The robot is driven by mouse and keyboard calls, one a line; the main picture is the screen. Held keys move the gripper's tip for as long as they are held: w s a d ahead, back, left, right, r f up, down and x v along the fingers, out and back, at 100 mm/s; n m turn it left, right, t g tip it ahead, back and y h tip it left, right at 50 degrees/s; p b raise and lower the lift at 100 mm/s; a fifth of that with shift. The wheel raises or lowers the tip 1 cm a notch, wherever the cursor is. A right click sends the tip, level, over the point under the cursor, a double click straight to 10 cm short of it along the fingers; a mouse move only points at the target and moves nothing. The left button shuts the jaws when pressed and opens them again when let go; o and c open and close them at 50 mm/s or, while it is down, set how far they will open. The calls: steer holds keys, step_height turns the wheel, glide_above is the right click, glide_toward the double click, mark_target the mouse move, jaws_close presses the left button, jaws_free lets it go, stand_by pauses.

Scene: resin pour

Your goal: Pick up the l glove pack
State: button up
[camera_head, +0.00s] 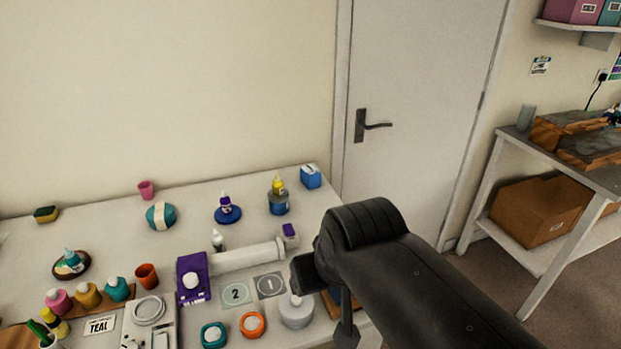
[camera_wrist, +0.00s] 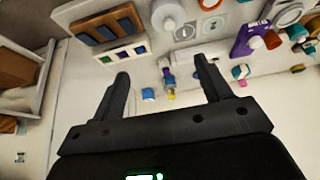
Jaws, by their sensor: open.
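I cannot read a label that marks the l glove pack. A wooden holder with several small blue, green and dark flat packs (camera_wrist: 124,53) shows in the upper left of the wrist view, near the table edge. In the head view my arm hides most of that spot, and only a bit of brown wood (camera_head: 332,303) shows. A blue box with a white top (camera_head: 311,177) stands at the table's back right corner. My gripper (camera_wrist: 161,70) is open and empty above the table's right end, with the holder beyond its left finger in the wrist view.
A white round container (camera_head: 296,311) stands close to my gripper. Number mats (camera_head: 237,294), an orange ring (camera_head: 252,324), a purple pack (camera_head: 193,278) and a white roll (camera_head: 248,256) lie to the left. A shelved bench (camera_head: 514,250) stands right of the door (camera_head: 420,110).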

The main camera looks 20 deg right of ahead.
steer(key=w+d+r, duration=0.1)
steer(key=w+r, duration=0.2)
steer(key=w, duration=0.4)
steer(key=w+d+r, duration=0.1)
steer(key=w+r, duration=0.2)
steer(key=w, duration=0.4)
steer(key=n+g, duration=0.1)
steer(key=n, duration=0.1)
glide_above(311, 170)
steer(key=s, duration=0.4)
step_height(311, 170, down, 15)
steer(key=shift+y, duration=0.3)
steer(key=x, duration=0.5)
steer(key=shift+d+f, duration=0.2)
steer(key=shift+d, duration=0.15)
steer(key=shift+w+x, duration=0.15)
steer(key=shift+x, duration=1.35)
steer(key=shift+w+x, duration=0.15)
steer(key=shift+x, duration=1.4)
steer(key=shift+a+r, duration=0.15)
steer(key=shift+c, duration=0.3)
steer(key=c, duration=1)
